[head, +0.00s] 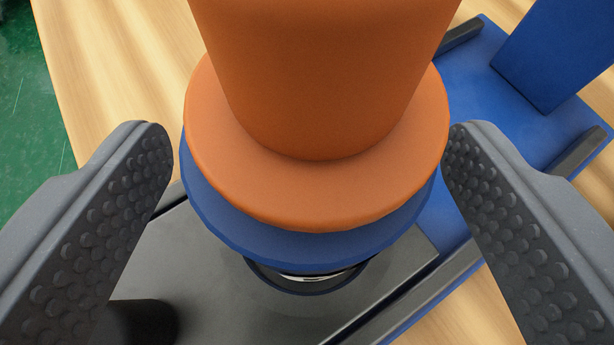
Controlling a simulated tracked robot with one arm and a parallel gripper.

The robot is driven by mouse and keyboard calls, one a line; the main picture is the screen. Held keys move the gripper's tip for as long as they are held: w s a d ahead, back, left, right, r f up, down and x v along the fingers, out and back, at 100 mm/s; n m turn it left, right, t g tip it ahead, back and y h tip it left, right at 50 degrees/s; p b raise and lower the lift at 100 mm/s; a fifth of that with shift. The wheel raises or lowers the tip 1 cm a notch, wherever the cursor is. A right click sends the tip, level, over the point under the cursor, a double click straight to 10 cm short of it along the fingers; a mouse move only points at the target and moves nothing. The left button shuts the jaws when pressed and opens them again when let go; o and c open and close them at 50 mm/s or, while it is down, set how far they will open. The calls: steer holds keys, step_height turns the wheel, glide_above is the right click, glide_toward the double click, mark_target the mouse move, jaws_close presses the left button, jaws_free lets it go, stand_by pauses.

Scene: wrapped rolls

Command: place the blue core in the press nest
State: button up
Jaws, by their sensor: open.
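A blue disc (300,245), likely part of the blue core, sits directly under the flange of an orange piece (318,190). The orange piece rises as a wide cylinder and runs out of the top of the picture. Below the blue disc, a dark round opening or ring (310,284) with a bright sliver inside shows on a dark grey plate; this looks like the press nest. Whether the blue disc is seated in it cannot be told. My gripper (309,135) is open, with one finger on each side of the orange flange, very close to its edges.
The dark grey plate (210,285) lies below, with a dark round post (140,322) at front left. A blue base (465,110) with dark rails and an upright blue block (555,50) is at right. Wooden tabletop (110,60) shows at left; green floor (25,120) lies beyond.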

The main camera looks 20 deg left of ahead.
steer(key=p+v, duration=0.1)
steer(key=v, duration=1)
steer(key=d+r+m+t+h, duration=0.1)
steer(key=d+r, duration=0.3)
steer(key=r, duration=0.5)
steer(key=d+r+t, duration=0.1)
steer(key=d+r, duration=0.3)
steer(key=r, duration=0.5)
steer(key=s+d+r+m+h, duration=0.1)
steer(key=s+d+r, duration=0.2)
steer(key=r, duration=0.4)
steer(key=s+d+r+t+h, duration=0.1)
steer(key=s+d+r, duration=0.2)
steer(key=r, duration=0.4)
steer(key=s+d+r+m, duration=0.1)
steer(key=s+d+r, duration=0.2)
steer(key=s+r, duration=0.2)
step_height(320, 180, up, 2)
steer(key=shift+s+r+m+t+h, duration=0.15)
steer(key=shift+s+m+t+h, duration=0.15)
steer(key=shift+t+h, duration=0.1)
steer(key=shift+a, duration=0.1)
